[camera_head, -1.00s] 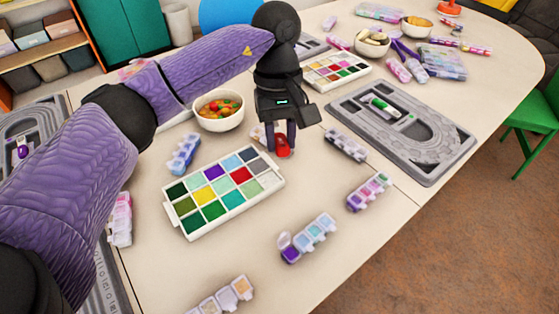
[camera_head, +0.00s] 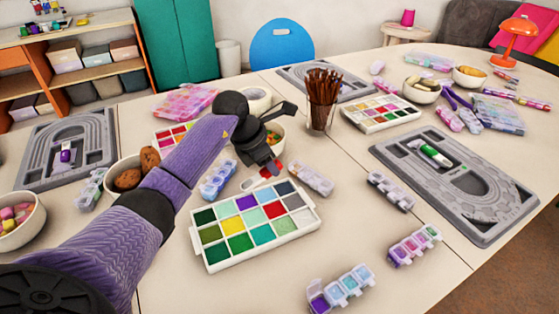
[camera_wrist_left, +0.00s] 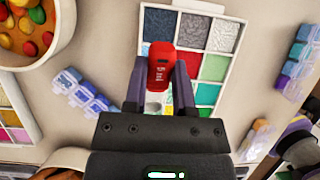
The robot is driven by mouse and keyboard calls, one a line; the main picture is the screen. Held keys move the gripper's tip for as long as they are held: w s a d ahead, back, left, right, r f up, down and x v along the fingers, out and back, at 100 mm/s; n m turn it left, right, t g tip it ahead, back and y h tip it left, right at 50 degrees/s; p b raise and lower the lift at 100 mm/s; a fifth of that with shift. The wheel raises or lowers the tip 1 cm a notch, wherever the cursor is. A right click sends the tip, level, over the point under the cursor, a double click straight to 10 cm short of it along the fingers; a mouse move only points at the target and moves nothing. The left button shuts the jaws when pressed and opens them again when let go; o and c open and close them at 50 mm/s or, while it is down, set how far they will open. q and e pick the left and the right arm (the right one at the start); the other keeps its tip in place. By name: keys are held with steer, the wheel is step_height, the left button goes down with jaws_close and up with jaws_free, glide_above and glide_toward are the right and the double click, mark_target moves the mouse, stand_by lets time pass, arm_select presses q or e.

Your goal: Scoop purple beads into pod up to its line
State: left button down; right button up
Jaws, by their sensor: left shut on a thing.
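The bead tray (camera_head: 197,247) is white with many coloured squares. Its purple beads (camera_head: 245,202) fill a square in the far row. A pod strip (camera_head: 350,284) lies at the front. Its left cell has its lid (camera_head: 315,286) raised and purple (camera_head: 319,303) inside. The fill line is too small to see. My left gripper (camera_head: 268,172) is shut on a red tool, perhaps the scoop, just behind the tray's far edge. The right gripper is out of view.
Other pod strips lie left (camera_head: 218,180), behind (camera_head: 311,179) and right (camera_head: 390,191) of the tray. A bowl of coloured pieces (camera_head: 275,134) is behind my gripper. A cup of brown sticks (camera_head: 322,102) stands beyond. A grey board (camera_head: 482,228) lies at right.

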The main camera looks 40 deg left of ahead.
mark_target(258, 177)
arm_select(q)
steer(key=shift+s+a+f+t+h+b, duration=0.1)
steer(key=shift+s+f+t+h+b, duration=0.1)
steer(key=shift+s+f+t+b, duration=0.3)
steer(key=shift+w+a+f+t+h+b, duration=0.1)
steer(key=shift+f+h+b, duration=0.15)
steer(key=shift+f, duration=0.4)
steer(key=shift+s+a+f+b, duration=0.1)
steer(key=shift+s+f+b, duration=0.1)
steer(key=shift+f+b, duration=0.1)
steer(key=shift+s+f+b, duration=0.1)
steer(key=shift+f+b, duration=0.25)
steer(key=shift+f, duration=0.15)
steer(key=shift+s+a+f, duration=0.1)
steer(key=shift+f, duration=0.25)
